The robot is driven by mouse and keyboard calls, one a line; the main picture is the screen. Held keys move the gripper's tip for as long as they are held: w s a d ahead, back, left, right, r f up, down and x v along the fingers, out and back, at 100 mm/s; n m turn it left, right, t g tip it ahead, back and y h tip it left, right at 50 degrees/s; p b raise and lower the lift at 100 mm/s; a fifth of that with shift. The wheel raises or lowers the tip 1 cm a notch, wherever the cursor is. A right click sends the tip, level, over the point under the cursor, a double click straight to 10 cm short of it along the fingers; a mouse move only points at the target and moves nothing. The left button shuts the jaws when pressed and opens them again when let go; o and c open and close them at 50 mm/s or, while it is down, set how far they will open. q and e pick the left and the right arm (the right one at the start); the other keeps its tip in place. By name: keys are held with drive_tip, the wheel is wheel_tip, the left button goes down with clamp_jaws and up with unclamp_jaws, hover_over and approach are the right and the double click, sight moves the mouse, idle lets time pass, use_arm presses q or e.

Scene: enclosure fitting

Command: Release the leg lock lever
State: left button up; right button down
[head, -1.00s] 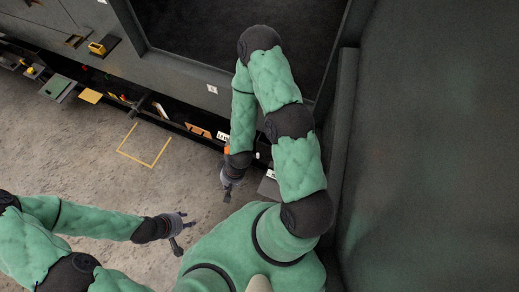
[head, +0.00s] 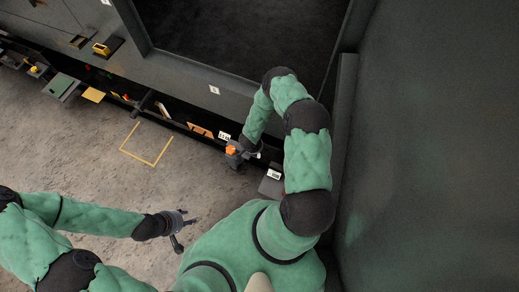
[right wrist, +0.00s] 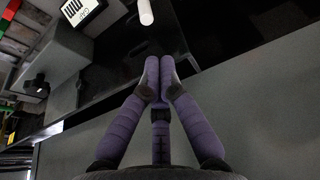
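I cannot make out the leg lock lever for certain. An orange-topped dark fitting (head: 231,151) is by the low ledge in the head view, just left of my right gripper (head: 252,149). In the right wrist view, a white rod end (right wrist: 145,12) is beyond the tips of my right gripper (right wrist: 159,64), with a visible space between. The fingers of that gripper are drawn together with nothing seen between them. My left gripper (head: 184,230) is open and empty over the floor, well away from the ledge.
A dark ledge (head: 172,121) with several small parts and labels runs along the panel. A label plate (head: 273,175) is near my right forearm. A large dark wall (head: 430,150) is at the right. The floor around a yellow outline (head: 153,165) is clear.

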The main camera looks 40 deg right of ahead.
use_arm(q)
wheel_tip(320, 180, down, 4)
drive_tip(key=b, duration=0.4)
drive_tip(key=shift+f, duration=0.15)
use_arm(e)
drive_tip(key=x, duration=1)
use_arm(q)
drive_tip(key=shift+w, duration=0.1)
use_arm(e)
drive_tip(key=shift+a, duration=0.1)
